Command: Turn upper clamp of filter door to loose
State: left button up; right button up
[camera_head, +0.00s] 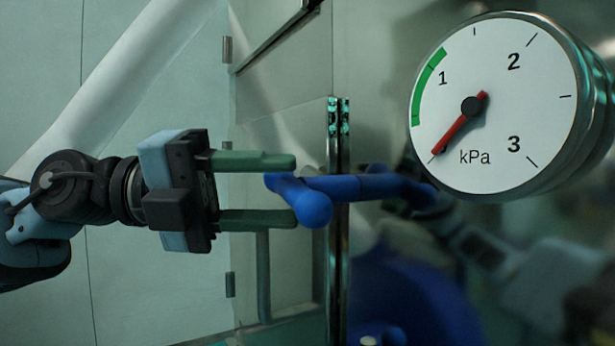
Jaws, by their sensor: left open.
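The upper clamp (313,204) of the filter door is a blue handle with a rounded knob at its near end. It stands at the edge of the filter door (334,265), near the middle of the view. My left gripper (296,190) comes in from the left with two green fingers held apart, one above the other. The clamp's left end lies at the fingertips, between their heights. I cannot tell whether a finger touches it. My right gripper is not in view.
A round pressure gauge (497,140) marked in kPa sits at the upper right, its red needle pointing to the lower left. A shiny panel to the right of the door edge shows blurred reflections. A vertical bar (263,275) stands below the left gripper.

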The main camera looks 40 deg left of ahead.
aim_at(280, 192)
pick_arm(q)
jog(key=shift+p+x, duration=0.5)
jog(key=shift+x, duration=1.2)
jog(key=shift+w+d, duration=0.25)
jog(key=shift+d, duration=0.1)
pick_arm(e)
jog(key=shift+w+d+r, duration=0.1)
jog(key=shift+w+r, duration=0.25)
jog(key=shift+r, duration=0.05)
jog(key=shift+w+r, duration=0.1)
pick_arm(q)
jog(key=c, duration=0.6)
grip_shut()
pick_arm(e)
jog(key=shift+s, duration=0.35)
